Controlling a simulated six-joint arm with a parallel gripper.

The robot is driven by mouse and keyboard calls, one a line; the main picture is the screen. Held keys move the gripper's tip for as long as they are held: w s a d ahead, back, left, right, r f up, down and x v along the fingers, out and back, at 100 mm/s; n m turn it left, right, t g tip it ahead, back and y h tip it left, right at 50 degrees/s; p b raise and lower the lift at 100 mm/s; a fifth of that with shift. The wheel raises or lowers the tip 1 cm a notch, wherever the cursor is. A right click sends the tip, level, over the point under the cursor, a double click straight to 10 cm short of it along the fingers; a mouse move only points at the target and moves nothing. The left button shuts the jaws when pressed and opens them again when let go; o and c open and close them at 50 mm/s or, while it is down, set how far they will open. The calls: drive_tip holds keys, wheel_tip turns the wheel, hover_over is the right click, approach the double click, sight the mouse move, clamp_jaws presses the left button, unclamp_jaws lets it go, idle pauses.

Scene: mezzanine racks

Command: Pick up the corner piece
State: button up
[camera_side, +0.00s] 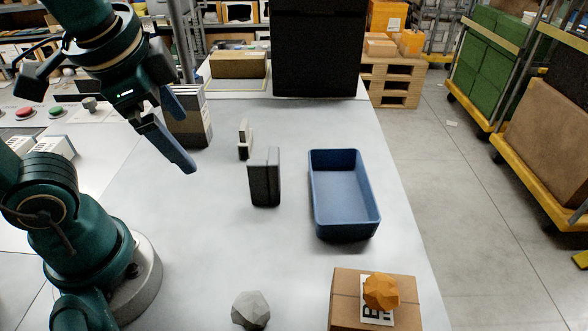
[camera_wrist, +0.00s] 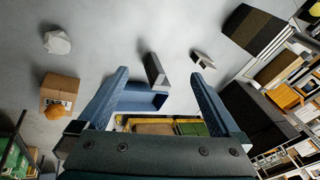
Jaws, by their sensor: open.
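The corner piece appears to be the small pale grey stepped piece (camera_side: 244,141), standing on the grey table left of the blue bin. It also shows in the wrist view (camera_wrist: 203,59), just beyond the right fingertip. My gripper (camera_side: 187,143) is open and empty, raised above the table to the left of the piece and apart from it.
A dark grey block (camera_side: 264,178) stands in front of the piece. An empty blue bin (camera_side: 345,190) is to its right. A striped box (camera_side: 190,118) stands behind my fingers. A grey rock (camera_side: 250,310) and a carton (camera_side: 345,300) bearing an orange rock (camera_side: 381,291) are at the front.

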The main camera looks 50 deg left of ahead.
drive_tip(key=w+a+m+y, duration=0.2)
drive_tip(key=m, duration=0.4)
drive_tip(key=r+m+t+y, duration=0.2)
drive_tip(key=m+t+y, duration=0.35)
drive_tip(key=m, duration=1.05)
hover_over(264, 185)
drive_tip(key=shift+y, duration=0.25)
wheel_tip(264, 185, down, 18)
drive_tip(key=shift+s, duration=0.1)
drive_tip(key=shift+w+a+f+g, duration=0.25)
drive_tip(key=shift+w+f, duration=0.05)
drive_tip(key=shift+f, duration=0.05)
drive_tip(key=shift+x, duration=2.1)
drive_tip(key=c, duration=1.3)
